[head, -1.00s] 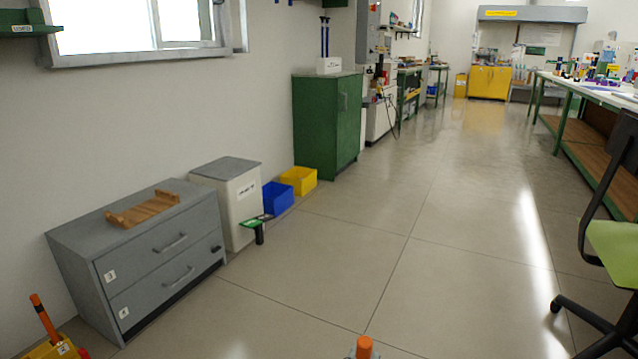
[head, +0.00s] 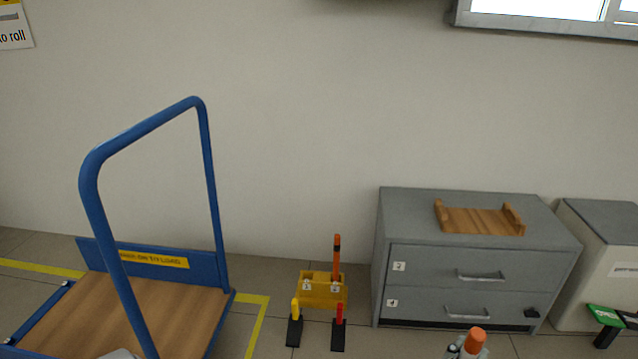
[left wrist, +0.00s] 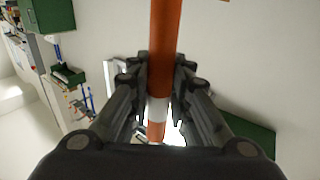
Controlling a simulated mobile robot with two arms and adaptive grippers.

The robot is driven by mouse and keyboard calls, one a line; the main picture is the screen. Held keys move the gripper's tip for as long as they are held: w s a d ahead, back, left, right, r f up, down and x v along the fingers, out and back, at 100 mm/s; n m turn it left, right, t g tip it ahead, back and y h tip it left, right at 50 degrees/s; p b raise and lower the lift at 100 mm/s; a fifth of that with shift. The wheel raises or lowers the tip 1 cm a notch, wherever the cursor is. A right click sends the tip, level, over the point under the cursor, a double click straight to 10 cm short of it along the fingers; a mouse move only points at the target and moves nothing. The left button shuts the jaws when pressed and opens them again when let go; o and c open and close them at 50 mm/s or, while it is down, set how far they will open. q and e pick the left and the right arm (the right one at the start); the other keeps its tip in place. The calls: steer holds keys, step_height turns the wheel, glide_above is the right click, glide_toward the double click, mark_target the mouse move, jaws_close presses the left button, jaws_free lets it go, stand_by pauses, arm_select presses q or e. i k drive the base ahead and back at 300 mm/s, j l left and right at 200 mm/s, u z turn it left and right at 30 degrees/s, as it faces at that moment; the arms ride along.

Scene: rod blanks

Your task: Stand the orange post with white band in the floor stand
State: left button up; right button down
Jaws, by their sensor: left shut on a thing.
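The orange post with white band (left wrist: 164,40) runs between the fingers of my left gripper (left wrist: 160,75) in the left wrist view. The gripper is shut on it, and the white band shows just past the fingers. In the head view the post's orange end (head: 475,339) shows at the bottom edge, with a bit of the gripper beside it. The yellow floor stand (head: 322,296) is on the floor by the wall, left of the grey cabinet and apart from the held post. My right gripper is not in view.
Another orange post (head: 336,258) with a dark band stands upright in the stand's right side. A blue trolley (head: 205,190) is left, the grey drawer cabinet (head: 425,258) right.

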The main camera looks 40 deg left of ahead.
mark_target(309, 291)
steer(key=i+j+u, duration=0.15)
steer(key=u, duration=0.25)
steer(key=i+u, duration=0.9)
steer(key=u, duration=0.2)
steer(key=i+j, duration=0.1)
steer(key=i, duration=0.3)
steer(key=i+j, duration=0.1)
steer(key=i, duration=0.25)
steer(key=u, duration=0.05)
